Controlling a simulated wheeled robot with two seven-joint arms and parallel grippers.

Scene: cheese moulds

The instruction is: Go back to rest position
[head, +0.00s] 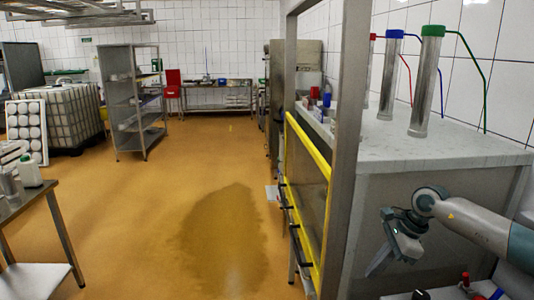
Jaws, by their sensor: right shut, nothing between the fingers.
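My right gripper (375,268) is at the lower right, in front of the grey cabinet side, pointing down and to the left. It is shut with nothing in it. Its arm comes in from the right edge. My left gripper is not in view. A white panel with rows of round shapes (27,128), perhaps cheese moulds, stands upright at the left.
A grey worktop (430,152) with several capped tubes stands right, beside a steel frame with a yellow rail (311,145). A table (38,188) is at the left edge; a steel shelf (121,97) stands farther back. The orange floor (130,215) between is clear, with a dark wet-looking patch.

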